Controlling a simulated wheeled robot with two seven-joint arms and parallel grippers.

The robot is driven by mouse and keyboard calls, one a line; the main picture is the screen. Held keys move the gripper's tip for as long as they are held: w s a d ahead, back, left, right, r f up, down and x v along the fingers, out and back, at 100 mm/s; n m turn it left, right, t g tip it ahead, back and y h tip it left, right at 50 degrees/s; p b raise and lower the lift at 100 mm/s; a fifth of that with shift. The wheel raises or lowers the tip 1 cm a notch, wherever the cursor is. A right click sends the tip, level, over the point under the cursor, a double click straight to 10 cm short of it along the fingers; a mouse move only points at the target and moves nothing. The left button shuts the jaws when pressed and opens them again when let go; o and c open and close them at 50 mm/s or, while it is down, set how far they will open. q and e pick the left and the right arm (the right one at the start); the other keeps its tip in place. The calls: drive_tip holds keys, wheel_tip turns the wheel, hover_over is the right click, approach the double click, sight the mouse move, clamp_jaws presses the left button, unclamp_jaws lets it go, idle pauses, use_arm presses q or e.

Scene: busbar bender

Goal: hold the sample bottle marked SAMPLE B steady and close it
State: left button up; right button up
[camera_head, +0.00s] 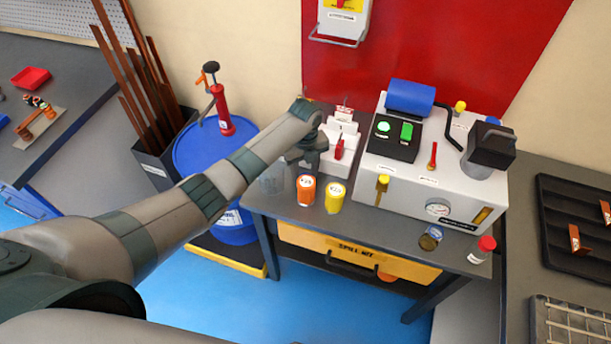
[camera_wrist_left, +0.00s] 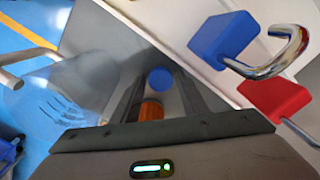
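Two small bottles stand at the front right of the grey bench (camera_head: 385,228): a dark one with a blue cap (camera_head: 430,238) and a pale one with a red cap (camera_head: 482,250). Their labels are too small to read, so I cannot tell which is SAMPLE B. My left gripper (camera_head: 309,160) points down over the bench's back left, mostly hidden by its wrist. In the left wrist view its fingers (camera_wrist_left: 160,95) stand apart. A round blue thing (camera_wrist_left: 160,80) and an orange-brown cylinder (camera_wrist_left: 151,110) show between them; I cannot tell what these are. My right gripper is out of view.
Orange (camera_head: 306,192) and yellow (camera_head: 335,197) containers stand near my left gripper, beside a clear vessel (camera_head: 272,180). A white machine (camera_head: 400,185) fills the bench's right side. Blue (camera_wrist_left: 222,40) and red (camera_wrist_left: 275,98) padlocks are close in the wrist view.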

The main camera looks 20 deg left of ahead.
use_arm(q)
drive_tip(key=shift+c, duration=0.6)
drive_tip(key=c, duration=0.7)
drive_tip(key=shift+o, duration=0.2)
drive_tip(key=shift+r, duration=0.1)
wheel_tip(320, 180, up, 10)
drive_tip(key=b, duration=0.3)
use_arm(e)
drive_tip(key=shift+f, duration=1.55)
